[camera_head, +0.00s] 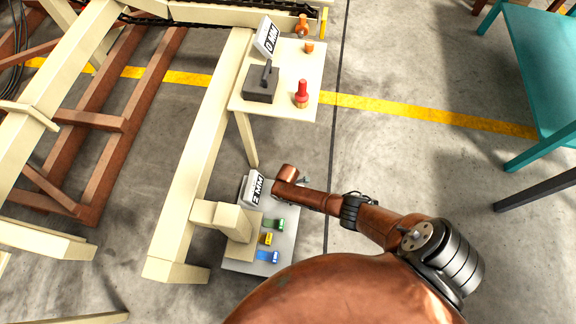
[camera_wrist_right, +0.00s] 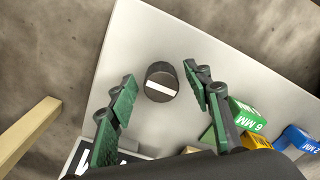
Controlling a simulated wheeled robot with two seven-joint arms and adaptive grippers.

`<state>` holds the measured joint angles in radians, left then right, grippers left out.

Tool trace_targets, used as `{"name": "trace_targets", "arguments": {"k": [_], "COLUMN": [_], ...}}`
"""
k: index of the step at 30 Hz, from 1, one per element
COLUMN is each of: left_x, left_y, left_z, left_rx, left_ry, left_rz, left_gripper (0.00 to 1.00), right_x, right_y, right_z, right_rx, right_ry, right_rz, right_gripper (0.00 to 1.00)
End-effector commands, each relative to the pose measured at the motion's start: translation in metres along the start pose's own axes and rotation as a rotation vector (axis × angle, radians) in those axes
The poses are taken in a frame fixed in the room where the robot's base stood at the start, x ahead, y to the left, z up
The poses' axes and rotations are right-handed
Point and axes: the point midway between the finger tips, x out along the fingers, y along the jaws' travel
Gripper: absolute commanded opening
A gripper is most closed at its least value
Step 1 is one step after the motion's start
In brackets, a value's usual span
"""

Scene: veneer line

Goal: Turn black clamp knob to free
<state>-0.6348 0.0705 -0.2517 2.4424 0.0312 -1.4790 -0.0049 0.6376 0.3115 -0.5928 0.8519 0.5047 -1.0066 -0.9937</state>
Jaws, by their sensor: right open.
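The black clamp knob (camera_wrist_right: 161,82) is round with a white bar across its top and stands on a light grey plate (camera_wrist_right: 225,65) in the right wrist view. My right gripper (camera_wrist_right: 158,77) is open, with one green-padded finger on each side of the knob and visible gaps to it. In the head view my right arm reaches in from the lower right over the grey plate (camera_head: 285,245). The knob cannot be made out there. My left gripper is not in view.
Green (camera_head: 274,225), yellow (camera_head: 265,239) and blue (camera_head: 267,257) labelled pieces lie on the plate near a "2 MM" sign (camera_head: 257,188). A cream shelf (camera_head: 285,65) beyond carries a dark lever box (camera_head: 262,84) and a red knob (camera_head: 301,93). A cream frame post (camera_head: 200,150) stands left.

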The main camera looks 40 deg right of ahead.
Motion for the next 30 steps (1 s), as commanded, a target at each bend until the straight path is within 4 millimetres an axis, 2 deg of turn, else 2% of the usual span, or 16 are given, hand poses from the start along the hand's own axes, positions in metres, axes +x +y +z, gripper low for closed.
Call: {"name": "trace_targets", "arguments": {"k": [8, 24, 30], "left_x": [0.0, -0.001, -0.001], "left_y": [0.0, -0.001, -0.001], "left_z": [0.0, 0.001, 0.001], "left_rx": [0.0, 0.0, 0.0], "left_ry": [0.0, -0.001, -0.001], "left_rz": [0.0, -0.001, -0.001], "left_gripper": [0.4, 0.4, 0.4], "right_x": [-0.015, -0.101, -0.117], "right_y": [0.0, 0.001, 0.001], "right_z": [-0.001, 0.0, 0.0], "right_rx": [0.0, -0.001, 0.0], "right_ry": [0.004, 0.001, 0.001], "right_rz": [0.0, 0.002, 0.001], "right_gripper": [0.46, 0.46, 0.46]}}
